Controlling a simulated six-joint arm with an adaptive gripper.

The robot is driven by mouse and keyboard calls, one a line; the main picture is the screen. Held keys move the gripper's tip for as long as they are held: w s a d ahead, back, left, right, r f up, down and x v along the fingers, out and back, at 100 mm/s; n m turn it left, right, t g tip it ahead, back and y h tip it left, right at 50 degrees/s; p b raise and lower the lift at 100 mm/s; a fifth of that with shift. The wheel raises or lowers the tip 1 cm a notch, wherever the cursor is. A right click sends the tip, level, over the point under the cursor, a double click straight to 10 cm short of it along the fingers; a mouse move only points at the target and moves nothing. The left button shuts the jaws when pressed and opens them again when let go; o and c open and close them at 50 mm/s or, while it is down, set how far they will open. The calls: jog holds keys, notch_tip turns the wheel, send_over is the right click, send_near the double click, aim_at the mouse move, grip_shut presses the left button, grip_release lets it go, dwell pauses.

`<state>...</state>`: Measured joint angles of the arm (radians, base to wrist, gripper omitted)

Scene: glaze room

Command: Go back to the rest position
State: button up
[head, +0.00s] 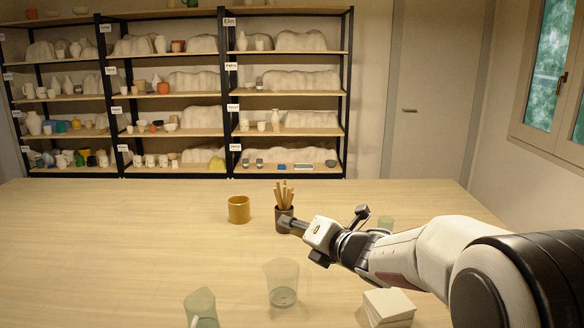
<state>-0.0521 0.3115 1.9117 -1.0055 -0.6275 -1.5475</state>
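My gripper (338,236) is over the table (130,235), right of centre in the head view, at the end of my arm, which reaches in from the lower right. Dark linkage parts stick out above and below a pale block at its end. I cannot tell whether its fingers are open or shut, or whether that block is part of it. Its dark left end overlaps the dark pot (281,224) in the picture; I cannot tell if they touch.
Wooden sticks (285,194) stand in the pot. A mustard mug (238,209) stands to its left. Clear glasses (281,285) (201,308) and a stack of pale tiles (389,308) are near the front. Another glass (386,223) is behind my arm. The table's left is clear; shelves (180,90) stand behind.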

jog(key=s+d+r+m+h, duration=0.3)
jog(key=s+d+m+h, duration=0.6)
jog(key=s+d+m, duration=0.9)
jog(key=s+f+m+g, duration=0.3)
jog(key=s+f+m, duration=0.2)
jog(key=s, duration=0.8)
jog(key=s+a+f+m+g, duration=0.1)
jog(key=s+f+m+g, duration=0.3)
jog(key=s+m, duration=0.6)
jog(key=s, duration=0.3)
jog(key=shift+a+f+y, duration=0.15)
jog(key=shift+f+y, duration=0.15)
jog(key=shift+f, duration=0.1)
